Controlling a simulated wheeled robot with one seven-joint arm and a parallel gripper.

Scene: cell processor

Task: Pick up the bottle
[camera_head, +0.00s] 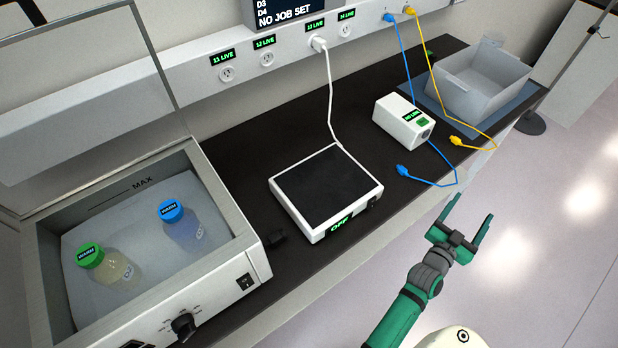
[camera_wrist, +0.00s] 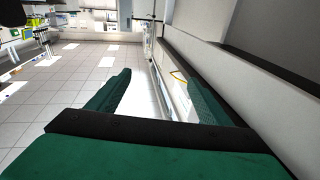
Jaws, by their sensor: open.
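Two bottles stand in the open bath at the left of the head view. One bottle (camera_head: 113,267) has a green cap and pale yellowish contents. The other bottle (camera_head: 186,228) has a blue cap and stands to its right, farther back. Both caps carry a label. My gripper (camera_head: 468,226) is open and empty, off the front edge of the bench at the right, far from both bottles. The wrist view shows my gripper (camera_wrist: 155,95) with its green fingers apart and nothing between them. No bottle shows in the wrist view.
The bath (camera_head: 262,272) has a raised lid (camera_head: 85,75) and front walls around the bottles. A flat device (camera_head: 325,190) reading OFF stands mid-bench. A white box (camera_head: 403,121), blue and yellow cables and a grey bin (camera_head: 480,80) are at the right. The floor before the bench is clear.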

